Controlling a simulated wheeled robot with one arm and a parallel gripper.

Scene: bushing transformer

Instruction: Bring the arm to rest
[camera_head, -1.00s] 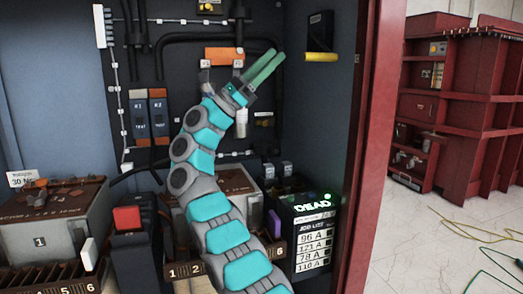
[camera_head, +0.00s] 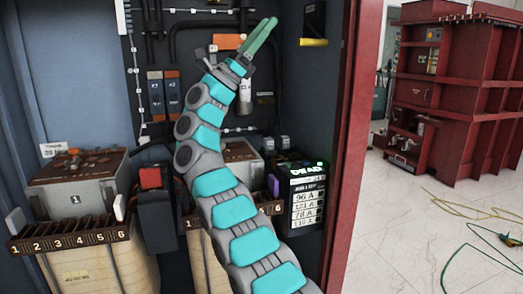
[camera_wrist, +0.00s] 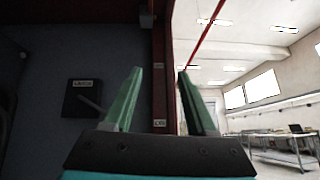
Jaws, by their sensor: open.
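My arm (camera_head: 232,210) rises from the bottom of the head view, with grey links and teal covers, in front of the open cabinet. My gripper (camera_head: 268,24) is at its top end, with green fingers pointing up and to the right. In the wrist view my gripper (camera_wrist: 160,75) has its two green fingers apart, with nothing between them. The fingers are in front of the cabinet's back wall in the head view, and I cannot tell how far from it.
A red cabinet frame (camera_head: 347,150) stands right of my arm. A meter box lit "DEAD" (camera_head: 305,195) is low inside. A grey box (camera_head: 75,185) and a slotted rack (camera_head: 70,232) stand at left. Cables (camera_head: 490,213) lie on the open floor at right.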

